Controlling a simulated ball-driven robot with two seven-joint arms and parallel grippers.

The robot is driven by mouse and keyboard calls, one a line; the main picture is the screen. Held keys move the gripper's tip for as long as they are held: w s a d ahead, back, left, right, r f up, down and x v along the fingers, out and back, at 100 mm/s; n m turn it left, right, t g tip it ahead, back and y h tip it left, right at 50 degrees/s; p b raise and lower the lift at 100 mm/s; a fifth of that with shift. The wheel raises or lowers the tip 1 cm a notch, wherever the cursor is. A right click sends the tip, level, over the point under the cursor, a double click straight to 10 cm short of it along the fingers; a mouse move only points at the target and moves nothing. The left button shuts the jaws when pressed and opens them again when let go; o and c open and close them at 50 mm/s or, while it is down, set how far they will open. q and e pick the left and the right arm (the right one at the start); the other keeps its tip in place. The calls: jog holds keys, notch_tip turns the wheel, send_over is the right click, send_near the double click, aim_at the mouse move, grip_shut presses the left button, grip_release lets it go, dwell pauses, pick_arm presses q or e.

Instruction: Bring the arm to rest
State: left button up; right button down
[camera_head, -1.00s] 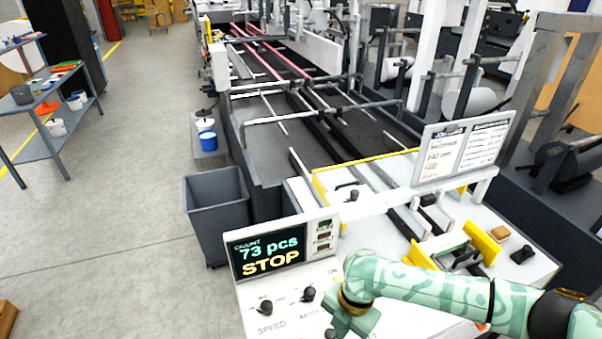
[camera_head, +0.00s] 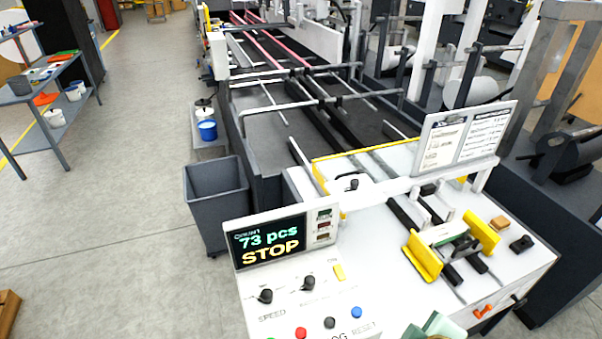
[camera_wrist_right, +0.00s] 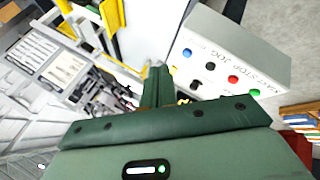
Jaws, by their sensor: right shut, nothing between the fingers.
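My right gripper (camera_wrist_right: 157,86) shows in the right wrist view, its green fingers together and empty. It is in front of the control box (camera_wrist_right: 245,55) with its blue, black, red and green buttons; I cannot tell the exact gap. In the head view only a small green part of my right arm (camera_head: 436,326) shows at the bottom edge, right of the control panel (camera_head: 290,290). The panel's screen (camera_head: 268,243) reads 73 pcs and STOP. My left gripper is not in view.
The folder gluer's white table (camera_head: 385,262) carries yellow guides (camera_head: 423,257) and a sign board (camera_head: 463,143). A grey bin (camera_head: 217,190) stands left of the machine. A shelf (camera_head: 45,90) stands farther left. The grey floor (camera_head: 110,200) between is open.

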jog(key=s+d+m+h, duration=0.3)
jog(key=s+d, duration=0.1)
jog(key=d, duration=0.4)
jog(key=s+a+f+g+y+b, duration=0.1)
jog(key=s+a+f+g+b, duration=0.35)
jog(key=f, duration=1.45)
jog(key=s+f+t+y+b, duration=0.15)
jog(key=f+b, duration=0.55)
jog(key=f, duration=1.3)
jog(key=s+f+m+g+y+b, duration=0.1)
jog(key=s+f+m+g+b, duration=0.2)
jog(key=s+f, duration=1.5)
notch_tip(320, 180, down, 3)
jog(key=b, duration=0.4)
jog(key=shift+s+d+m+g+y+b, duration=0.2)
jog(key=shift+s+m+g+y+b, duration=0.1)
jog(key=shift+g+y, duration=0.1)
